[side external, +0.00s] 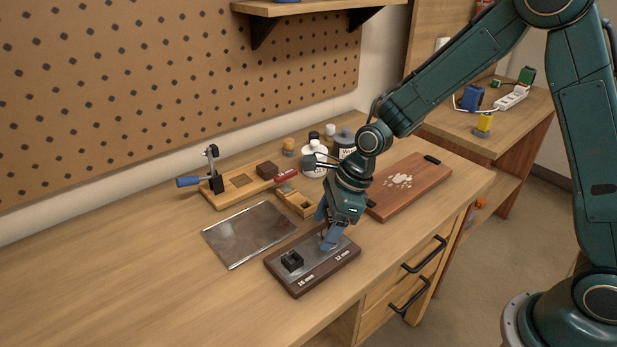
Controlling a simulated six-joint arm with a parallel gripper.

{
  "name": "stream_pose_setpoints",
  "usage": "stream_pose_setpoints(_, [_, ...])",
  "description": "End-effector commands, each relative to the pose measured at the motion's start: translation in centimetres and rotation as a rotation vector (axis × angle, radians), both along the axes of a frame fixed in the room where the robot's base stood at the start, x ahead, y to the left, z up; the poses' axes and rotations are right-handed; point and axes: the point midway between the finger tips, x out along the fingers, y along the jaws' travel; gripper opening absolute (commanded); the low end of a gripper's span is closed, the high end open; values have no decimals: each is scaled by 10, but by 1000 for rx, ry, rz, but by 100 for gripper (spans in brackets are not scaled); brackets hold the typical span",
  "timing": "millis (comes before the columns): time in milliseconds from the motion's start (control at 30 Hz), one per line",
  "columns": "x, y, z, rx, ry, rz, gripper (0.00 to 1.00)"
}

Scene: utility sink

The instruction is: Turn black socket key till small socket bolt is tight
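A dark board with a grey metal top (316,263) lies near the bench's front edge, marked "16 mm" at left and "12 mm" at right. A squat black piece (292,260) stands at its 16 mm end. My gripper (328,246) points down over the 12 mm end, its blue fingers at or just above the plate. The fingers and wrist hide that spot, so neither the small socket bolt nor the black socket key can be made out there. Whether the fingers are closed on something cannot be seen.
A flat metal sheet (248,233) lies left of the board. Behind are a wooden fixture with a blue-handled clamp (188,181), a small wooden box (297,199) and bottles (344,142). A reddish-brown board (408,186) lies right. The bench's left part is clear.

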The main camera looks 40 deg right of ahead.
Motion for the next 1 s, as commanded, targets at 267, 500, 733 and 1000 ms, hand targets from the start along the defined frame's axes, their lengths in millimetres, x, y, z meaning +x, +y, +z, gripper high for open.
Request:
stream_pose_setpoints(267, [0, 0, 0, 0, 0, -4, 36])
stream_pose_setpoints(500, [-1, 1, -1, 0, 0, -113, 36])
stream_pose_setpoints(733, [-1, 1, -3, -1, 2, -287, 36])
stream_pose_setpoints(1000, [-2, 1, -6, -3, 7, -471, 36])
